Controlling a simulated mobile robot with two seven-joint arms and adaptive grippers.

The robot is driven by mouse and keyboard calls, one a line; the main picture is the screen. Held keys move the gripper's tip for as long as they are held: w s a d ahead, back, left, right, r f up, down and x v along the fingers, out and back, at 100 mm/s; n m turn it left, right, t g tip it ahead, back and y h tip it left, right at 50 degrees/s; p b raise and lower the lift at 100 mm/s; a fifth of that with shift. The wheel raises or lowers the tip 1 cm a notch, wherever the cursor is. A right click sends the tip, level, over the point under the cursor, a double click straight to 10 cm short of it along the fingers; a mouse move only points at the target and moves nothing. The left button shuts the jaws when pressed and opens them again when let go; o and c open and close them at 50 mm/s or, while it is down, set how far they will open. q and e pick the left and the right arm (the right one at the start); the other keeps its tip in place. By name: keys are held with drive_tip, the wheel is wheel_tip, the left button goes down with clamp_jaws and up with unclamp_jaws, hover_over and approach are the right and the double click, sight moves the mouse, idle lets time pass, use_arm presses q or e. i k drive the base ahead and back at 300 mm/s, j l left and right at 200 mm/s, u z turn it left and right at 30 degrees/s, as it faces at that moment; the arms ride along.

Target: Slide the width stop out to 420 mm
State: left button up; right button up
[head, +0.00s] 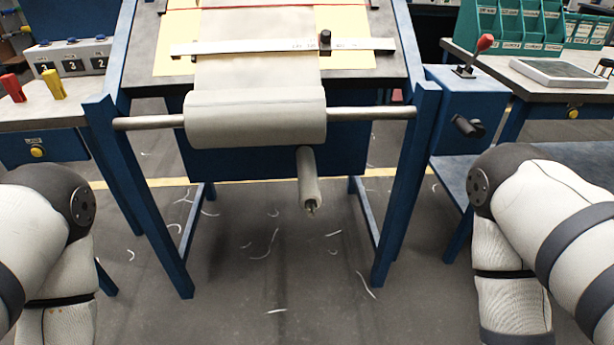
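The width stop appears as a small black knob (325,38) on a pale metal scale bar (250,46). The bar lies across the top of the blue loom frame (408,190), and the knob sits right of its middle. The printed numbers are too small to read, so I cannot tell the stop's setting. Light cloth passes under the bar down to a wide grey roll (256,120) on a metal rod. Parts of both my arms show at the left and right edges. Neither gripper is in view, and nothing visible touches the stop.
A grey cylinder (308,180) juts out below the roll. A blue box with a red-knobbed lever (484,43) and a black crank (468,127) stands at right. Side benches hold red and yellow handles (52,84) and green bins (515,27). Thread scraps litter the floor.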

sight(324, 38)
drive_tip(key=i+l+z, duration=0.15)
drive_tip(key=l, duration=0.35)
drive_tip(key=i+l+z, duration=0.15)
drive_tip(key=l, duration=0.4)
drive_tip(key=i+l+z, duration=0.15)
drive_tip(key=l, duration=0.3)
drive_tip(key=i+l+z, duration=0.1)
drive_tip(key=i+l, duration=0.15)
drive_tip(key=l, duration=0.2)
drive_tip(key=i+l+z, duration=0.15)
drive_tip(key=l, duration=0.3)
drive_tip(key=i+l+z, duration=0.15)
drive_tip(key=i+l, duration=0.15)
drive_tip(key=l, duration=0.15)
drive_tip(key=i+l+z, duration=0.15)
drive_tip(key=i+l, duration=0.1)
drive_tip(key=l, duration=0.1)
